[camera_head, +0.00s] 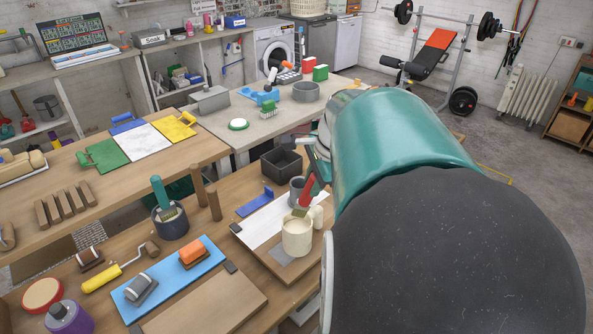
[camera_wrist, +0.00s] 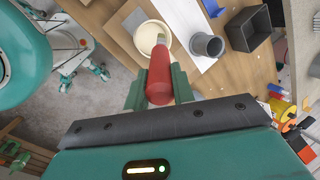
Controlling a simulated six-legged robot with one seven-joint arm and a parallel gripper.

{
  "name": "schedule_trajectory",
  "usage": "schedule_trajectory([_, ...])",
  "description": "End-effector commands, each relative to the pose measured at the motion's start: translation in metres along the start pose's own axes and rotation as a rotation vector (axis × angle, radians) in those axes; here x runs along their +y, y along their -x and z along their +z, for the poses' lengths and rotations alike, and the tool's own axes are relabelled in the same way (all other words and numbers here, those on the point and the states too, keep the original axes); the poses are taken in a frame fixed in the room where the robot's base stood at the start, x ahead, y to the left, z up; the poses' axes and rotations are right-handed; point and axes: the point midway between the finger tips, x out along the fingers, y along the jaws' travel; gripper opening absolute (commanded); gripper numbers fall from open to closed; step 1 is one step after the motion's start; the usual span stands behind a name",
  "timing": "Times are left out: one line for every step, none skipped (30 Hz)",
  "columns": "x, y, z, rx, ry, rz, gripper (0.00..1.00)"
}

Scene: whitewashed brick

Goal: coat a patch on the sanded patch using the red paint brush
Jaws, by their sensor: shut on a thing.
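My gripper (camera_wrist: 159,86) is shut on the red handle of the paint brush (camera_wrist: 160,72), with a green finger on either side. The red brush also shows in the head view (camera_head: 305,191), pointing down. Its bristles are at the mouth of a cream paint pot (camera_head: 297,238); I cannot tell how deep they reach. In the wrist view the pot (camera_wrist: 146,38) lies just beyond the brush. A grey area on this board (camera_head: 283,262), perhaps the sanded patch, is partly hidden by the pot.
A grey cup (camera_wrist: 207,46) and a dark open box (camera_head: 281,163) stand close behind the pot. A dark pot with a teal brush (camera_head: 170,221) and a blue mat with sanding blocks (camera_head: 167,283) are to the left.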

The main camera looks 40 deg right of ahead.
Motion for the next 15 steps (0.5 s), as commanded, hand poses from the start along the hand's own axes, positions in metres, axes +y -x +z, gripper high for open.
schedule_trajectory([0.0, 0.0, 0.001, 0.0, -0.003, -0.004, 0.02])
schedule_trajectory([0.0, 0.0, 0.0, -0.001, -0.004, -0.005, 0.02])
schedule_trajectory([0.0, 0.0, 0.0, -0.001, -0.005, -0.007, 0.02])
schedule_trajectory([0.0, 0.0, 0.0, -0.001, -0.007, -0.008, 0.02])
schedule_trajectory([0.0, 0.0, 0.0, -0.001, -0.009, -0.009, 0.02])
schedule_trajectory([0.0, -0.001, -0.001, 0.0, -0.01, -0.009, 0.02])
schedule_trajectory([0.0, -0.001, -0.002, 0.0, -0.01, -0.009, 0.02])
schedule_trajectory([0.0, -0.002, -0.002, 0.0, -0.011, -0.009, 0.02])
schedule_trajectory([0.0, -0.004, -0.003, 0.0, -0.011, -0.009, 0.02])
schedule_trajectory([0.001, -0.006, -0.003, 0.0, -0.011, -0.009, 0.02])
schedule_trajectory([0.001, -0.008, -0.004, 0.0, -0.011, -0.008, 0.02])
schedule_trajectory([0.002, -0.011, -0.005, -0.001, -0.011, -0.007, 0.02])
schedule_trajectory([0.003, -0.013, -0.005, -0.001, -0.012, -0.007, 0.02])
schedule_trajectory([0.004, -0.016, -0.006, 0.0, -0.012, -0.008, 0.02])
schedule_trajectory([0.005, -0.02, -0.006, 0.0, -0.012, -0.008, 0.02])
